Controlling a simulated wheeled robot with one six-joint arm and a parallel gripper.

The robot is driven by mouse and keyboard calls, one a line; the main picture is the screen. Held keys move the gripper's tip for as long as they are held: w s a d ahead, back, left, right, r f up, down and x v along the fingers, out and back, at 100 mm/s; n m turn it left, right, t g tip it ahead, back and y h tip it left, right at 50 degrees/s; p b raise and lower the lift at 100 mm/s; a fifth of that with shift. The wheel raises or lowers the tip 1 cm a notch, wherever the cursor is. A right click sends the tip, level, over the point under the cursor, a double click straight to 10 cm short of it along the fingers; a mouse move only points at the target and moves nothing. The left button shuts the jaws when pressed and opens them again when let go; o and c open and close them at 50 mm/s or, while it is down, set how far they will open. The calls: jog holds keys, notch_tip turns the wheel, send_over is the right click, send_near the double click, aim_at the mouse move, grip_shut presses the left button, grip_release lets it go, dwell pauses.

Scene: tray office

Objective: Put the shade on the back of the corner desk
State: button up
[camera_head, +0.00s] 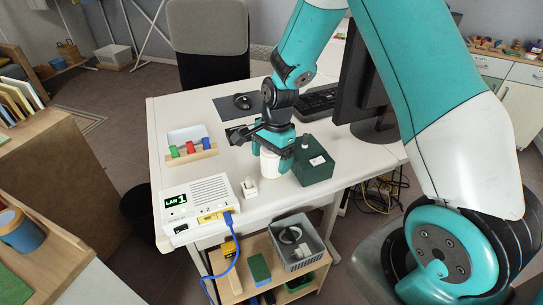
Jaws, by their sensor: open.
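A white, round-sided piece (268,166), which looks like the shade, stands upright on the white desk (170,116) near its front edge. My gripper (271,154) is over it from above, with its teal fingers apart on either side of its top. I cannot tell whether the fingers touch it. The gripper hides its upper part. The back of the desk, toward the grey chair, has a dark mat (228,108) with a mouse on it.
A dark green box (316,172) stands close on the right of my gripper. A monitor (362,80) and keyboard (317,104) are behind. A white LAN unit (203,204), a small white block (249,188) and a rack with coloured pieces (190,155) are on the left.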

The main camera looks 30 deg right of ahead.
jog(key=r, duration=0.4)
jog(key=d+r, duration=0.1)
jog(key=r, duration=0.3)
jog(key=r+p, duration=0.1)
jog(key=r, duration=0.3)
jog(key=shift+w+d, duration=0.25)
jog(key=shift+d, duration=0.05)
jog(key=s+a+r+n, duration=0.3)
jog(key=s+a+n, duration=0.1)
jog(key=s+n, duration=0.3)
jog(key=s+a+r+n+y, duration=0.1)
jog(key=s+a+r+n, duration=0.3)
jog(key=s+n, duration=0.3)
jog(key=s+a+r+n+y, duration=0.1)
jog(key=s+a+r+n, duration=0.3)
jog(key=s+a+n, duration=0.2)
jog(key=s+n, duration=0.2)
jog(key=s, duration=0.1)
jog(key=shift+s+a+r, duration=0.2)
jog(key=shift+s, duration=0.2)
